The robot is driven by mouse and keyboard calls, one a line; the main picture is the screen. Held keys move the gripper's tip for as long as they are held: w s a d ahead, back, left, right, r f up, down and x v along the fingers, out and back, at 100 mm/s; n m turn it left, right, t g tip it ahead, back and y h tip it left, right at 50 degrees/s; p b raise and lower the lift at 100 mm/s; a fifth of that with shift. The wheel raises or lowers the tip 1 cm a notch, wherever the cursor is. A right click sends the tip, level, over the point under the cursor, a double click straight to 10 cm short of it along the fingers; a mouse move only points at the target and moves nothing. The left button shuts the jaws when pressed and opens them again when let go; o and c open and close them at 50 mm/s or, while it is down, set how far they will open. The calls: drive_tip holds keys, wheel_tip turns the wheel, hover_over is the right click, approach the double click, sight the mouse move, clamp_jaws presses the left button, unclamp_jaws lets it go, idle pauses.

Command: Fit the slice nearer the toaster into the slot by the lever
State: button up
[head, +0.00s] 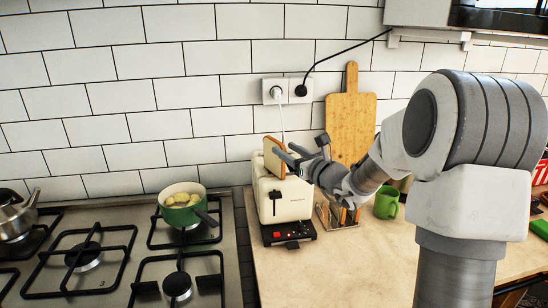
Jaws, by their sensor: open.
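The cream toaster (288,205) stands on the counter with a black lever (277,196) on its front face. A brown bread slice (271,155) stands upright at the toaster's top, its upper part showing above the body. Its lower edge and the slots are hidden, so I cannot tell how deep it sits or in which slot. My gripper (283,153) is open at this slice, with its fingers beside the slice's right side; exact contact is unclear. A small rack (338,218) to the right of the toaster holds what looks like brown bread, partly hidden by my arm.
A green mug (386,203) stands right of the rack. A wooden board (350,112) leans on the tiled wall behind. A green pot (184,206) sits on the hob (120,235) at left. The counter's front (370,265) is clear.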

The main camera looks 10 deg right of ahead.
sight(264, 138)
drive_tip(key=shift+x, duration=3.2)
drive_tip(key=shift+a+f, duration=0.1)
drive_tip(key=shift+f, duration=0.1)
clamp_jaws()
